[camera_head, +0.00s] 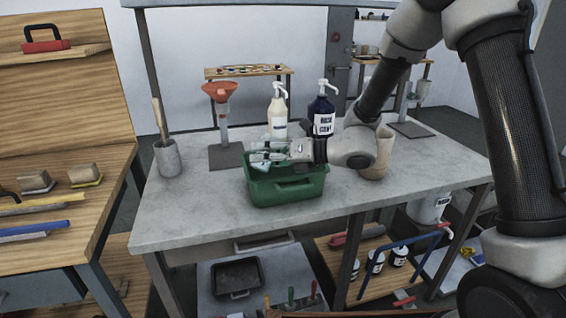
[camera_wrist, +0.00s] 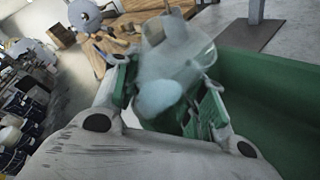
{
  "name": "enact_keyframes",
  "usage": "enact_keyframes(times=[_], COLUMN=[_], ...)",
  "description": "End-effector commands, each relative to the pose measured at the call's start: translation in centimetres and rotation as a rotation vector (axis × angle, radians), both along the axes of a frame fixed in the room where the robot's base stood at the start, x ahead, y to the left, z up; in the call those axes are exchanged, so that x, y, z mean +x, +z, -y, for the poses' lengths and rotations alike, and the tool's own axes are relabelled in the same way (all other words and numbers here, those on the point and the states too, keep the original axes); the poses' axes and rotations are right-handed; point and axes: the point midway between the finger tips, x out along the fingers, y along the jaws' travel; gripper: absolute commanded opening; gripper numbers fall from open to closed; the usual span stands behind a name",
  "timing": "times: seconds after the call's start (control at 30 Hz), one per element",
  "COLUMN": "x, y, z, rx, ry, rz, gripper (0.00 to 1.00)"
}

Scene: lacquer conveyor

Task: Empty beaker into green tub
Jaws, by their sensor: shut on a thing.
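My gripper (camera_head: 268,150) reaches in from the right and is over the left part of the green tub (camera_head: 290,193) on the grey workbench. It is shut on a clear, pale beaker (camera_head: 259,161), which is small and partly covered by the fingers in the head view. In the wrist view the beaker (camera_wrist: 178,48) sits between the green-padded fingers (camera_wrist: 165,100), and a pale rounded patch shows low on it. I cannot tell its contents or exact tilt. The tub (camera_wrist: 275,105) fills the right of the wrist view; its inside is mostly hidden in the head view.
A white pump bottle (camera_head: 278,115) and a dark blue one (camera_head: 322,116) stand behind the tub. A red funnel on a stand (camera_head: 219,93) is behind left, a grey pot (camera_head: 167,157) farther left. A tan container (camera_head: 377,160) stands right, by my arm. The bench's front left is clear.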

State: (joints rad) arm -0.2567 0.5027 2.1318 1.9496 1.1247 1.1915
Motion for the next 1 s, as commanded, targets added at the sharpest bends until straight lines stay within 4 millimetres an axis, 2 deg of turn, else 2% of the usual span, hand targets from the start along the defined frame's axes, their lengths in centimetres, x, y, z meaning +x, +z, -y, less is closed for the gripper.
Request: enact_keyframes(times=[0.2, 0.3, 1.0], x=[0.13, 0.06, -0.05], y=[0.64, 0.34, -0.03], z=[0.1, 0.05, -0.06], rx=[0.065, 0.089, 0.145], ry=[0.0, -0.001, 0.0], rz=[-0.086, -0.122, -0.196], gripper=[0.14, 0.14, 0.14])
